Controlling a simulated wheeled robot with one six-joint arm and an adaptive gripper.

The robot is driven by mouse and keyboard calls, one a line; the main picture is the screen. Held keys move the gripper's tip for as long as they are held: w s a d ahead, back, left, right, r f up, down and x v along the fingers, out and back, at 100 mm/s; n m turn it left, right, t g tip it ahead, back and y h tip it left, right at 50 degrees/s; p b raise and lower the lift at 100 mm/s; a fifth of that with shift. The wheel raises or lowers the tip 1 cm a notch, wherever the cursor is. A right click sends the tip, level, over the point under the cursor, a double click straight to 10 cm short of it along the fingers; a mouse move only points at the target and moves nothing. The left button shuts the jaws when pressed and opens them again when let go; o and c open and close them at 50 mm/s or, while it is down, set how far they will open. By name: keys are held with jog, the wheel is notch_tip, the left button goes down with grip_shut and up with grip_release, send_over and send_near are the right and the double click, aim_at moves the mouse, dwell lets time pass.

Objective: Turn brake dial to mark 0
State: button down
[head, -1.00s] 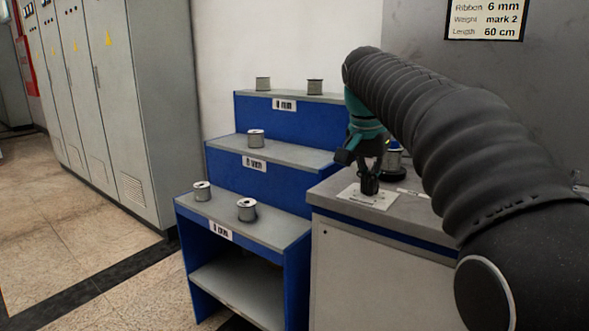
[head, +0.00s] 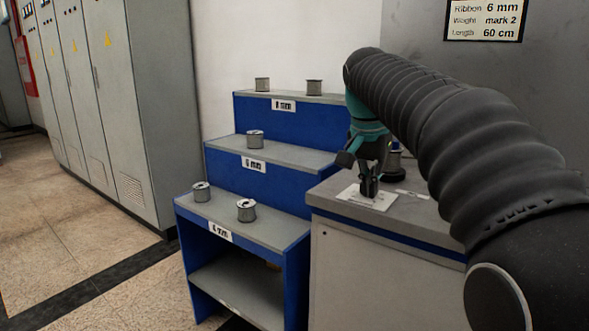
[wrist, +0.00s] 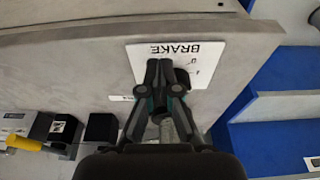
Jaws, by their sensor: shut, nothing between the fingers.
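The brake dial is a small black knob (wrist: 182,77) on a white plate marked BRAKE (wrist: 207,54) in the wrist view. In the head view the plate (head: 380,203) lies on the grey bench top, and the dial is largely hidden behind my fingers. My gripper (wrist: 160,66) is shut and empty, with its fingertips over the plate, just beside the knob. I cannot tell whether they touch it. In the head view my gripper (head: 369,184) points down at the plate. Mark digits show partly on the plate; the dial's setting cannot be read.
A blue stepped rack (head: 268,163) with several spools stands left of the bench (head: 430,213). A spool (head: 394,160) on a dark base stands behind my gripper. A sign (head: 485,20) reads Ribbon 6 mm, Weight mark 2, Length 60 cm. Black blocks (wrist: 101,128) and a yellow handle (wrist: 24,143) show at lower left.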

jog(key=w+v, duration=0.1)
jog(key=v, duration=0.4)
jog(key=shift+d+r, duration=0.3)
jog(key=shift+r, duration=0.25)
